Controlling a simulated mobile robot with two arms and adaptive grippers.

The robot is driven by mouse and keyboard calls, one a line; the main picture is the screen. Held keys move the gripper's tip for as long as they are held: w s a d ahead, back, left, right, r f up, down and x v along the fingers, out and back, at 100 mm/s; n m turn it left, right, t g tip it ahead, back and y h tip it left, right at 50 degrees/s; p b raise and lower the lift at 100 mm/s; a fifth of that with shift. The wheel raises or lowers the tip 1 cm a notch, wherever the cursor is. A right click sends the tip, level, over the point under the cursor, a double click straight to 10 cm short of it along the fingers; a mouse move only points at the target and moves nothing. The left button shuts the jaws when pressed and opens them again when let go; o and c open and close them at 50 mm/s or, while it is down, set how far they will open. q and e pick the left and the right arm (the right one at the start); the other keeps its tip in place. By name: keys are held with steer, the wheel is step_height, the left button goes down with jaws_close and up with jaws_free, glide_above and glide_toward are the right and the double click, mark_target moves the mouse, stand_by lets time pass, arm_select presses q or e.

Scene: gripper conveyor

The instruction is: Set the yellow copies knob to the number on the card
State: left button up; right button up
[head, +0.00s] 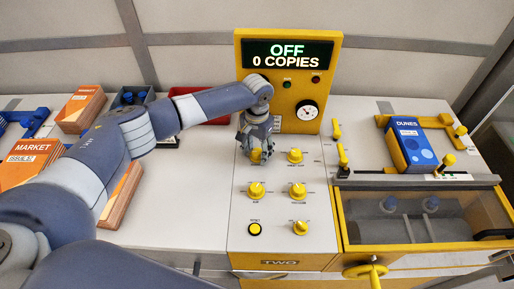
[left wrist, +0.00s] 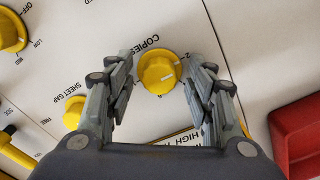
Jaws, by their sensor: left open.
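The yellow copies knob (left wrist: 158,72) sits on the white panel below the printed word COPIES in the left wrist view. In the head view the copies knob (head: 256,157) shows just under my left gripper (head: 254,147). In the left wrist view my left gripper (left wrist: 160,66) is open, with one finger on either side of the knob; I cannot tell whether they touch it. The display (head: 287,54) reads OFF and 0 COPIES. I cannot make out a card with a number for the copies. My right gripper is not in view.
Other yellow knobs stand close by, including one to the right (head: 295,156) and one below (head: 256,190). A dial gauge (head: 307,110) is on the upright panel. A blue DUNES stack (head: 410,146) lies at right. A red tray (head: 196,92) is behind my arm.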

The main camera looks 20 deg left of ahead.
arm_select(q)
steer(key=shift+c, duration=1.3)
steer(key=c, duration=0.8)
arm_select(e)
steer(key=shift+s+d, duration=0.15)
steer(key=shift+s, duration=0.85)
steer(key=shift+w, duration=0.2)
